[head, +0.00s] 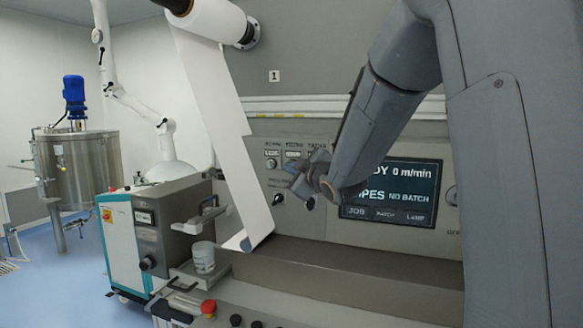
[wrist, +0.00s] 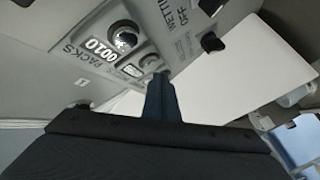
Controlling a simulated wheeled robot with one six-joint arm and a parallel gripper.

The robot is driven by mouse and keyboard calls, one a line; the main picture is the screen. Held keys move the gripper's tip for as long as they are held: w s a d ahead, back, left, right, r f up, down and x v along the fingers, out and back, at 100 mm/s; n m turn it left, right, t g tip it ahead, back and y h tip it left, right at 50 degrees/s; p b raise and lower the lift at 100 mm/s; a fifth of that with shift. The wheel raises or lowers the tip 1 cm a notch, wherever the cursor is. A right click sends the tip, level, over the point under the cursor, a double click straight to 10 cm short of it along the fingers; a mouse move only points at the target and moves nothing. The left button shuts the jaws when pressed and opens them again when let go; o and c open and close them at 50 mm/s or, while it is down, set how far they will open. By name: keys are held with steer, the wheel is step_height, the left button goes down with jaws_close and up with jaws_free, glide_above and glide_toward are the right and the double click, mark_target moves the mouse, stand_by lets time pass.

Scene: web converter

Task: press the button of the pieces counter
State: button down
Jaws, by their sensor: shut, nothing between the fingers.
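The machine panel holds a row of small counters. In the head view, the middle counter label (head: 294,153) seems to read PIECES, though it is small and blurred; my gripper partly covers the area below it. In the wrist view, a small counter (wrist: 131,70) with a round button (wrist: 150,62) sits beside the PACKS counter (wrist: 103,50), which shows 0010. Its own label is hidden or unreadable. My gripper (head: 302,188) is shut and empty in front of the panel. Its fingertips (wrist: 161,80) appear just below that round button; I cannot tell whether they touch it.
A display (head: 390,193) is right of my gripper, partly behind my arm. A white web (head: 225,120) hangs left of the counters. A dark knob (wrist: 212,43) sticks out of the panel. A ledge (head: 340,262) runs below. A cup (head: 203,257) stands at lower left.

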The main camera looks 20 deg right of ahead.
steer(key=shift+w+d, duration=0.15)
steer(key=shift+w, duration=0.05)
steer(key=shift+w+d, duration=0.3)
steer(key=shift+w, duration=0.15)
stand_by(1.0)
steer(key=shift+s, duration=0.1)
steer(key=shift+s+a, duration=0.55)
steer(key=shift+s, duration=0.15)
steer(key=s+a, duration=0.1)
steer(key=s, duration=0.1)
steer(key=s+a+b, duration=0.1)
steer(key=s+a, duration=0.1)
steer(key=shift+b, duration=0.3)
stand_by(0.4)
stand_by(0.5)
